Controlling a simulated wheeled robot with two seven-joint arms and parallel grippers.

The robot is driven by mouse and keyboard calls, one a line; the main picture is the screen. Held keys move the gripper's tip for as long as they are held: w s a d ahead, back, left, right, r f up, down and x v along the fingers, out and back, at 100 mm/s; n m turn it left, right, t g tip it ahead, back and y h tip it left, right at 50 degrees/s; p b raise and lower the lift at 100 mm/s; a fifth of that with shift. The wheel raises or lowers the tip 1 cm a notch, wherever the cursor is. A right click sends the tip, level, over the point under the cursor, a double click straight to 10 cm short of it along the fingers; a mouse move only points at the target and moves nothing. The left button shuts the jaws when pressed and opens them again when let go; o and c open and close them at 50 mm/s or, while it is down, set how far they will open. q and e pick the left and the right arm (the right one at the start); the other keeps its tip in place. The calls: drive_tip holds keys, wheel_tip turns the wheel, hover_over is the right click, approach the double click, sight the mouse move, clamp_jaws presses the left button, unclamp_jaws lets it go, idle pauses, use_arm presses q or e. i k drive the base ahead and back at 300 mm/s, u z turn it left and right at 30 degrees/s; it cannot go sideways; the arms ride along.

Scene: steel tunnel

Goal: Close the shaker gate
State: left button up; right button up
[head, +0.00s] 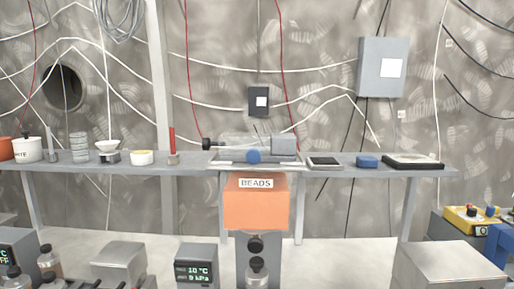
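The shaker (284,145) appears to be the low grey device at the middle of the long shelf. A clear bottle (236,141) with a black cap at its left end lies on its side on it. A blue round knob (253,156) is at its front. I cannot make out which part is the gate, or whether it is open or shut. Neither of my grippers is in view.
Below the shaker is an orange box (257,208) labelled BEADS. On the shelf (190,170) stand a red-topped item (172,145) to the left and a dark flat device (324,162) to the right. Several grey boxes and bottles stand in the foreground.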

sight(253, 156)
drive_tip(key=u, duration=0.4)
drive_tip(key=k, duration=1)
drive_tip(key=z, duration=0.7)
drive_tip(key=i, duration=1.35)
drive_tip(key=u, duration=0.35)
